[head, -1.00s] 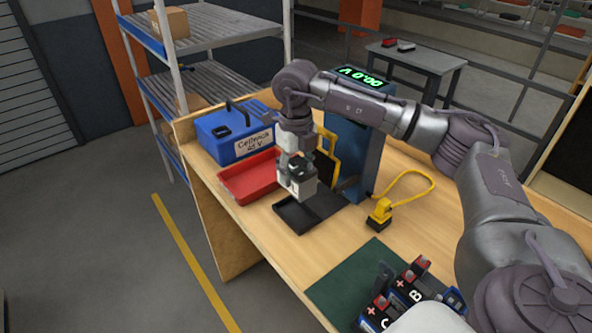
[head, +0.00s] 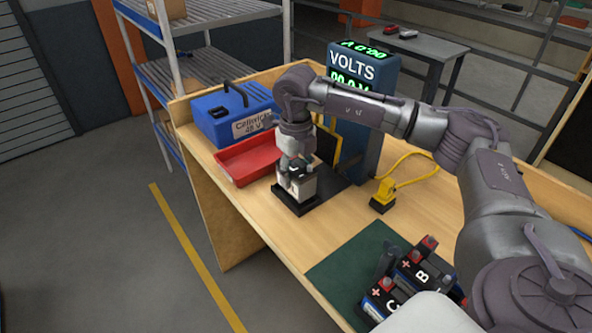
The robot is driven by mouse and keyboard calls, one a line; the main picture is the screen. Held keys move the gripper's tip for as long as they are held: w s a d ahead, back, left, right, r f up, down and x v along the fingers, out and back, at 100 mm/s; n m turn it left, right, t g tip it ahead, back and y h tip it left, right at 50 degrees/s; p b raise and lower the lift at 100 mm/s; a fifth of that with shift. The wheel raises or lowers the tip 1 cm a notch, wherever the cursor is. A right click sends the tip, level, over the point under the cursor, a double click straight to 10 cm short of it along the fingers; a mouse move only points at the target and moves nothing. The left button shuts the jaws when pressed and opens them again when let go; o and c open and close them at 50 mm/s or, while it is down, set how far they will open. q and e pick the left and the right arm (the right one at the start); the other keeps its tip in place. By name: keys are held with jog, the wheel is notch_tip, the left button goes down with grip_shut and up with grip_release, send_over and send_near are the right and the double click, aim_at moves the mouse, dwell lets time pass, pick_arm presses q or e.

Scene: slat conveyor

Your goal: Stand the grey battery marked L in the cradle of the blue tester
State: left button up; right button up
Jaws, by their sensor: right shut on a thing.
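The grey battery (head: 306,189) is upright in my right gripper (head: 296,170), which is shut on its top end. No L mark is readable from here. The battery's lower end is at the black cradle (head: 281,193) in front of the blue tester (head: 372,79); I cannot tell whether it rests on the cradle floor or is just above it. The tester stands behind, its upper part clear and its lower part partly hidden by my right arm, with a green display reading under VOLTS. My left gripper is not in view.
A red tray (head: 237,172) and a blue case (head: 219,128) lie left of the cradle. A yellow plug (head: 384,193) with its cable lies to the right. Batteries marked B (head: 424,272) and C (head: 384,304) stand on a green mat (head: 335,272).

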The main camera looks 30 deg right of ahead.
jog(key=shift+f+b, duration=1.05)
jog(key=shift+f, duration=0.35)
jog(key=o, duration=1.4)
jog(key=shift+o, duration=0.2)
notch_tip(320, 180, up, 12)
jog(key=shift+r, duration=0.1)
